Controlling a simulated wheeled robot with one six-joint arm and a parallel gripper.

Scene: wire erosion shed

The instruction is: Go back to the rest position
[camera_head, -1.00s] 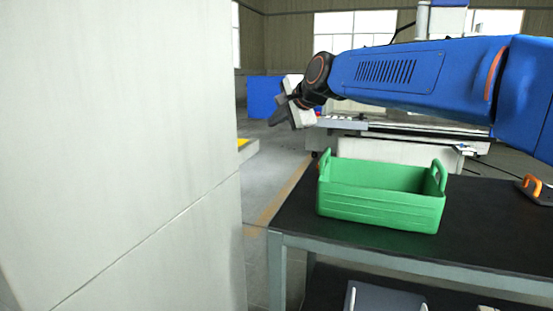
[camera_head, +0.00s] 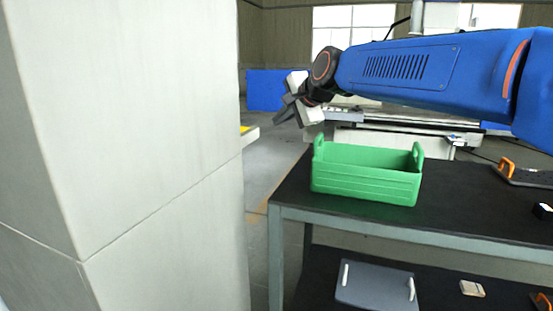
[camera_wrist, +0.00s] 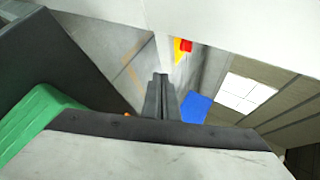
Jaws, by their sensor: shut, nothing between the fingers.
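My gripper (camera_head: 282,112) is at the end of my blue arm, in the upper middle of the head view. It is raised in the air, up and to the left of a green crate, and touches nothing. In the wrist view its two dark fingers (camera_wrist: 161,98) lie together with nothing between them. The green crate (camera_head: 365,185) stands upright on the black top of a workbench (camera_head: 470,215). Part of the crate also shows at the left edge of the wrist view (camera_wrist: 35,120).
A large pale wall or pillar (camera_head: 130,150) fills the left of the head view. An orange-handled tool (camera_head: 525,174) lies on the bench at right. A grey lidded box (camera_head: 376,287) is on the lower shelf. Open floor (camera_head: 262,165) shows between pillar and bench.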

